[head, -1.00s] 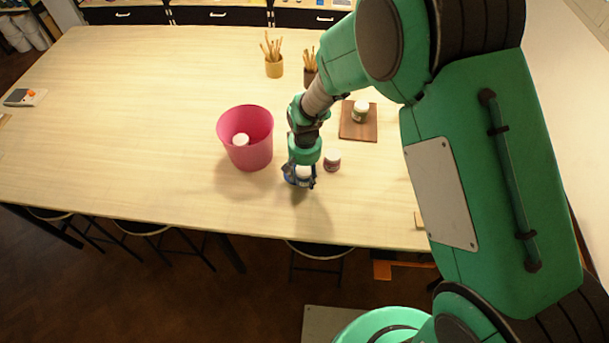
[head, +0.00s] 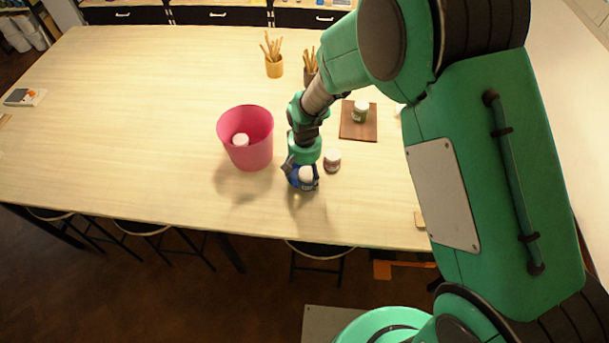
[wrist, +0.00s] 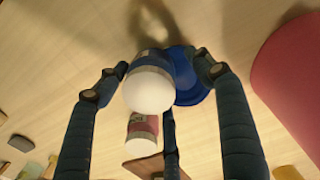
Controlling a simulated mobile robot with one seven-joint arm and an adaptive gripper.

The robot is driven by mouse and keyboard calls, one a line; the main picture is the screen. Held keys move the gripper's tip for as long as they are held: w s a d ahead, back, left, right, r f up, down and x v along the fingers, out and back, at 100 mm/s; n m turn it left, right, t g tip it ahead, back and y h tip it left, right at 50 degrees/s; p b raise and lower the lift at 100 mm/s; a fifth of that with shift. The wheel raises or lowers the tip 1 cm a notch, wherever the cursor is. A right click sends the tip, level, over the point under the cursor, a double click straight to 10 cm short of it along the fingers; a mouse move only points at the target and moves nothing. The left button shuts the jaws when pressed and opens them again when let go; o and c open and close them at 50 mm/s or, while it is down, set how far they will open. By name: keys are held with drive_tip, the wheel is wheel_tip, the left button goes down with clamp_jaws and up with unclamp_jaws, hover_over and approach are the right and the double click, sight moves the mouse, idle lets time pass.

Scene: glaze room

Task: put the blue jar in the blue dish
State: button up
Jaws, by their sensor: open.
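The blue jar (wrist: 150,68) has a white lid and a blue-grey band. In the head view its lid (head: 306,174) shows just below my gripper (head: 302,171). The blue dish (wrist: 188,78) lies right beside the jar in the wrist view, partly covered by it; it also shows in the head view (head: 293,181). I cannot tell whether the jar rests inside the dish or against its rim. My gripper (wrist: 157,88) is open, its fingers spread around the jar and dish with gaps to the jar.
A white-lidded jar with a pinkish label (head: 332,160) stands close on the right. A pink bin (head: 246,152) with a white-lidded thing inside is to the left. A green jar (head: 360,111) stands on a wooden board (head: 357,127). Brush pots (head: 274,67) are behind. The table's left is mostly clear.

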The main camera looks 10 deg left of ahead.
wheel_tip(320, 180, up, 12)
drive_tip(key=shift+f, duration=0.2)
idle(0.4)
idle(0.5)
drive_tip(key=shift+d, duration=0.1)
drive_tip(key=shift+d+r, duration=0.15)
drive_tip(key=shift+r, duration=0.2)
drive_tip(key=s+d+r+m+t, duration=0.1)
drive_tip(key=s+d+r, duration=0.2)
drive_tip(key=d+r, duration=0.55)
drive_tip(key=s+d+r+t, duration=0.2)
drive_tip(key=s+d+r, duration=0.3)
drive_tip(key=r, duration=0.6)
drive_tip(key=s+d+r+t, duration=0.1)
drive_tip(key=s+d+r, duration=0.3)
drive_tip(key=s+d, duration=0.2)
drive_tip(key=s+d+r+m+t, duration=0.1)
drive_tip(key=s+d+r, duration=0.3)
drive_tip(key=s+d, duration=0.3)
drive_tip(key=s, duration=0.3)
drive_tip(key=shift+d+r+m+t, duration=0.25)
drive_tip(key=shift+r+m+t, duration=0.05)
drive_tip(key=shift+r, duration=0.1)
